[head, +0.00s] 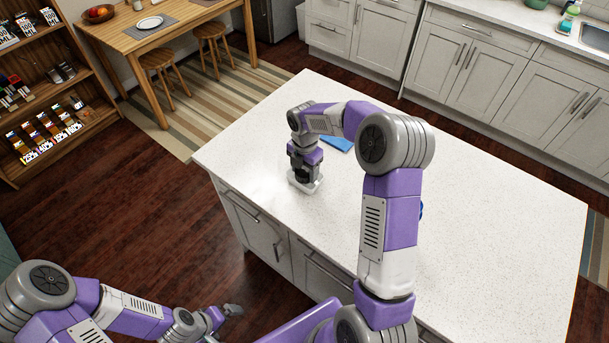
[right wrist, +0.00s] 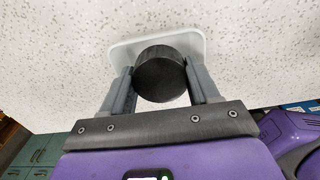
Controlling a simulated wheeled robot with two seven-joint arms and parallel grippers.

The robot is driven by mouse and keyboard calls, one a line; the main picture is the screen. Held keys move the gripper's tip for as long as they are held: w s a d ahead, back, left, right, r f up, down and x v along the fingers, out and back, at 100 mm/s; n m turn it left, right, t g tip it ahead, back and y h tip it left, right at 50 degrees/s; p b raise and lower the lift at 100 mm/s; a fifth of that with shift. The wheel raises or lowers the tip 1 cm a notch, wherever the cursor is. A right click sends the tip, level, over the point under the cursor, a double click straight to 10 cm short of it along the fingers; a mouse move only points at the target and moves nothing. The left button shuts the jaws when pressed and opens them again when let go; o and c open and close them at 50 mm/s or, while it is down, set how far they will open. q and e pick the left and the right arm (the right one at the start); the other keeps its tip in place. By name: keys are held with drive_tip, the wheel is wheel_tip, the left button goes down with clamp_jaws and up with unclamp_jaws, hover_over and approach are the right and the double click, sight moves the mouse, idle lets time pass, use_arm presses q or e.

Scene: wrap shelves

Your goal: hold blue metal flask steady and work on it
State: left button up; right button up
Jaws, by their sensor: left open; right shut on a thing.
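My right gripper (head: 304,170) points down at the island counter and is shut on a dark round thing (right wrist: 160,78). In the right wrist view its two fingers press on either side of that thing, which looks black, not blue. A white rounded plate (right wrist: 120,52) lies under it on the counter. A small blue thing (head: 421,209) shows behind my right arm; most of it is hidden, so I cannot tell whether it is the flask. My left gripper (head: 232,310) is open and empty, low in front of the island, away from the counter top.
The white speckled counter (head: 500,220) is mostly clear. A flat blue item (head: 338,143) lies beyond my right gripper, partly behind the arm. A wooden shelf (head: 45,95) with small boxes stands at the left, a dining table (head: 125,40) behind. Grey cabinets (head: 500,70) line the back.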

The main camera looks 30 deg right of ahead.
sight(305, 170)
drive_tip(key=shift+f, duration=1.4)
drive_tip(key=shift+f, duration=0.2)
drive_tip(key=o, duration=0.9)
wheel_tip(305, 170, up, 12)
drive_tip(key=shift+r+p, duration=0.25)
drive_tip(key=shift+p, duration=0.5)
drive_tip(key=shift+r, duration=0.1)
